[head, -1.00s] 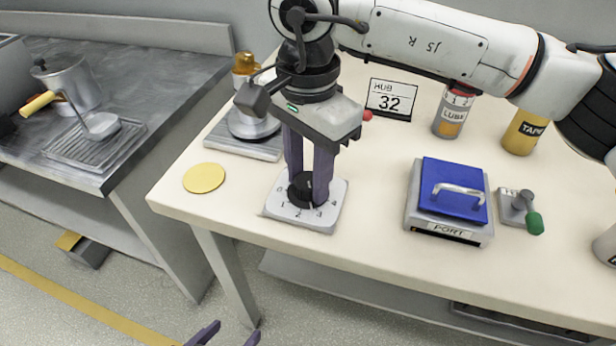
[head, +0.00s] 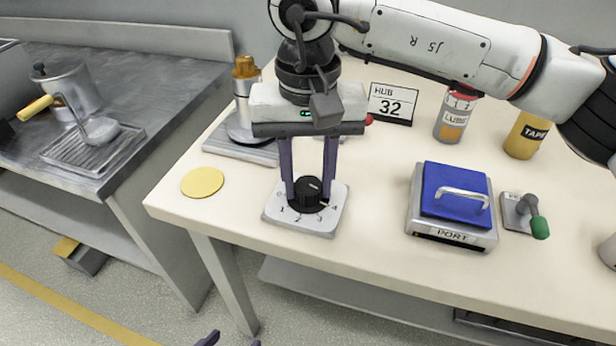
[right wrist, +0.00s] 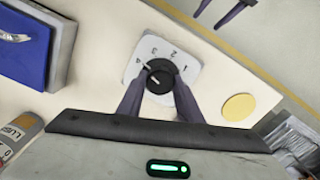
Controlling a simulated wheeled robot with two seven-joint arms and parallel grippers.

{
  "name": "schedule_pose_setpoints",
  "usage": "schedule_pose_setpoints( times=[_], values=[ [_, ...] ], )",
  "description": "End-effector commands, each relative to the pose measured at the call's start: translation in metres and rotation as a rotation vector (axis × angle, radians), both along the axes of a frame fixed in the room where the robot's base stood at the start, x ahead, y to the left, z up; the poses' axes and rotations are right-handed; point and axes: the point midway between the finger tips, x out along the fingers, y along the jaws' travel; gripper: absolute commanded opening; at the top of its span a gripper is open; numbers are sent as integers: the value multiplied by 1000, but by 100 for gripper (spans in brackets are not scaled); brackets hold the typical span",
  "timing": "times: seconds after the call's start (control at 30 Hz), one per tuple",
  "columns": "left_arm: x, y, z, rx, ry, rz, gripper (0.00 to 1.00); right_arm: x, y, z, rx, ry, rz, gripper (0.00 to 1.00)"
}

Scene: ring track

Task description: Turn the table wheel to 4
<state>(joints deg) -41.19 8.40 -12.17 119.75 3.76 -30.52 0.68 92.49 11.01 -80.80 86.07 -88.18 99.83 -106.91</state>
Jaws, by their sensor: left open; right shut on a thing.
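The table wheel (head: 309,195) is a black round knob on a white plate (head: 331,224) with numbers around its front. It stands near the left end of the cream table. My right gripper (head: 308,192) comes down from above and is shut on the wheel, one finger on each side. In the right wrist view the wheel (right wrist: 159,77) sits between the fingertips, and its white mark points toward the 4. My left gripper (head: 230,340) shows only its fingertips at the bottom edge; it also shows in the right wrist view (right wrist: 224,14), open and empty.
A blue-lidded PORT box (head: 450,208) and a green-tipped lever (head: 530,215) stand to the right. A yellow disc (head: 202,182) lies left of the wheel. Behind are a HUB 32 sign (head: 392,103), a LUBE can (head: 456,120) and a TAPE can (head: 526,135).

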Motion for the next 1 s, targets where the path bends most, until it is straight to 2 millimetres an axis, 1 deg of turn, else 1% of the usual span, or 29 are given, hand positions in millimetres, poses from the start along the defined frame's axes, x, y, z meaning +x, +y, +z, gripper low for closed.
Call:
schedule_pose_setpoints(
  times=[0.3, 0.77, 0.8, 0.87, 0.9, 1.0],
  values=[
    [0, -1, 0, -2, 1, 1, 62, 1, 0, 2, 3, -3, 87, 10],
    [-1, -1, 0, -3, 2, 2, 62, 1, 0, 2, 2, -4, 99, 10],
    [-1, -1, -1, -3, 3, 2, 62, 1, 0, 2, 2, -4, 99, 39],
    [-1, -1, -1, -3, 3, 2, 62, 1, 0, 2, 2, -3, 99, 49],
    [-1, -1, -1, -3, 4, 2, 62, 0, 0, 2, 2, -3, 98, 51],
    [-1, -1, -2, -3, 5, 2, 62, 0, 0, 1, 1, -2, 98, 51]
  ],
)
